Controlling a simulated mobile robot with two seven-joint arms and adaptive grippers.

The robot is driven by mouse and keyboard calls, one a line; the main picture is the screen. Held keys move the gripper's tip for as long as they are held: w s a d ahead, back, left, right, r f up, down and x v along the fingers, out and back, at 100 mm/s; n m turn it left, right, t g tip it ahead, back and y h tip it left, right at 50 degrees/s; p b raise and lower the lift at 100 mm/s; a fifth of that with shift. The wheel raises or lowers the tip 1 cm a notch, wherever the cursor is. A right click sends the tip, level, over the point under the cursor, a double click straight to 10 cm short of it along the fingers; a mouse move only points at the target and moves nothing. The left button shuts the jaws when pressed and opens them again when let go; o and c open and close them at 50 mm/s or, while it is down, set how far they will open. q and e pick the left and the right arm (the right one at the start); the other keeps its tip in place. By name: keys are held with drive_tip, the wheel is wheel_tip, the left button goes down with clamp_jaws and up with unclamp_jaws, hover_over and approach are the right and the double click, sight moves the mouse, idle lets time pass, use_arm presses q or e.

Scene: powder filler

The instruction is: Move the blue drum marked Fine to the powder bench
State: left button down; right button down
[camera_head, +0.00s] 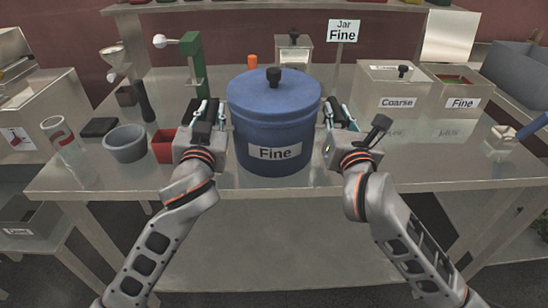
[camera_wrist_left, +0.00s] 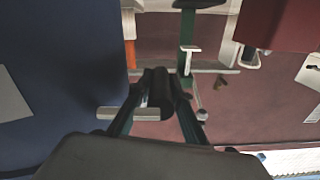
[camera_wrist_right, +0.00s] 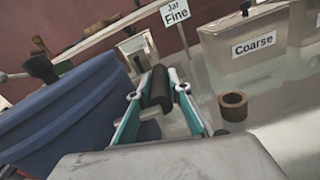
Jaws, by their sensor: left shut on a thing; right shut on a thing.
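The blue drum (camera_head: 275,110) with a black lid knob and a "Fine" label is upright at the front middle of the metal bench (camera_head: 400,165). I cannot tell whether its base touches the bench top. My left gripper (camera_head: 208,112) is at the drum's left side, shut on a dark side handle, which shows between its fingers in the left wrist view (camera_wrist_left: 160,92). My right gripper (camera_head: 338,116) is at the drum's right side, shut on the other dark handle, seen in the right wrist view (camera_wrist_right: 158,90). The drum's back is hidden.
Left of the drum are a red box (camera_head: 163,147), a grey bowl (camera_head: 125,143) and a green stand (camera_head: 195,65). Behind is a "Jar Fine" sign (camera_head: 343,31). At right are bins marked Coarse (camera_head: 395,85) and Fine (camera_head: 458,100). The bench's front right is mostly clear.

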use_arm(q)
drive_tip(key=c, duration=2.1)
unclamp_jaws()
drive_tip(key=shift+a+f, duration=0.1)
drive_tip(key=shift+a, duration=0.05)
drive_tip(key=shift+c, duration=0.2)
use_arm(e)
drive_tip(key=c, duration=2.1)
unclamp_jaws()
drive_tip(key=shift+d+f, duration=0.1)
drive_tip(key=shift+d, duration=0.05)
drive_tip(key=shift+c, duration=0.2)
use_arm(q)
drive_tip(key=o, duration=0.3)
use_arm(e)
drive_tip(key=o, duration=0.3)
use_arm(q)
drive_tip(key=shift+s, duration=0.1)
use_arm(e)
drive_tip(key=shift+s, duration=0.1)
use_arm(q)
drive_tip(key=s, duration=1.2)
drive_tip(key=shift+d, duration=0.4)
use_arm(e)
drive_tip(key=s, duration=1.2)
drive_tip(key=shift+d, duration=0.2)
